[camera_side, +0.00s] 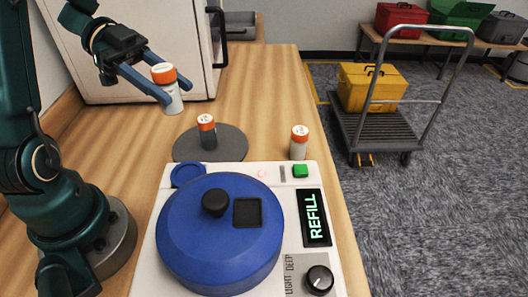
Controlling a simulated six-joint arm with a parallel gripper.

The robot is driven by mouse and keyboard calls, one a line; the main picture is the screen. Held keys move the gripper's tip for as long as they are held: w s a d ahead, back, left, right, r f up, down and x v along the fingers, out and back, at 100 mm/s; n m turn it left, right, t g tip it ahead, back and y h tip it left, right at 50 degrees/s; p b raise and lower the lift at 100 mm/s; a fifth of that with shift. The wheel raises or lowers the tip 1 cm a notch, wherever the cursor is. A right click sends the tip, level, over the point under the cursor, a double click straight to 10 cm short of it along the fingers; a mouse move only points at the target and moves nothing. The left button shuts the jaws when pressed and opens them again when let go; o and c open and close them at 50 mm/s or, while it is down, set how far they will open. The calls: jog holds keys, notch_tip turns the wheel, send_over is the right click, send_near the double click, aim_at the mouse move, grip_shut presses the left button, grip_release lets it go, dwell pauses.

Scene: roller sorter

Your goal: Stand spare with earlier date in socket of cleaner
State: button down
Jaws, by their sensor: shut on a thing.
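My gripper (177,93) is shut on a white bottle with an orange cap (171,97). It holds the bottle nearly upright above the wooden bench, behind the cleaner. A second orange-capped bottle with a dark grey body (208,137) stands on a dark round mat. A third orange-capped bottle with a pale grey body (299,149) stands on the bench to the right. No date is readable on any bottle. The cleaner (165,208) is a white unit with a large blue lid (180,240), a small blue round ring (188,175) at its back left corner and a lit REFILL panel (315,218).
The dark mat (235,148) lies just behind the cleaner. The cleaner has a green button (300,171) and a black dial (319,279). A white cabinet (130,70) stands at the back left. The bench (265,85) is clear at the back right. A trolley (375,128) stands beyond.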

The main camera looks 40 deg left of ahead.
jog(key=s+a, duration=0.4)
jog(key=s, duration=0.2)
send_over(185, 164)
jog(key=s+d, duration=0.1)
jog(key=d, duration=0.2)
jog(key=shift+t, duration=0.3)
jog(key=f, duration=0.6)
jog(key=shift+s+a+f, duration=0.1)
jog(key=shift+a+f, duration=0.15)
jog(key=shift+f, duration=0.05)
jog(key=shift+d+f, duration=0.1)
jog(key=shift+f, duration=2)
jog(key=shift+f, duration=0.15)
jog(key=shift+c, duration=2.1)
grip_release()
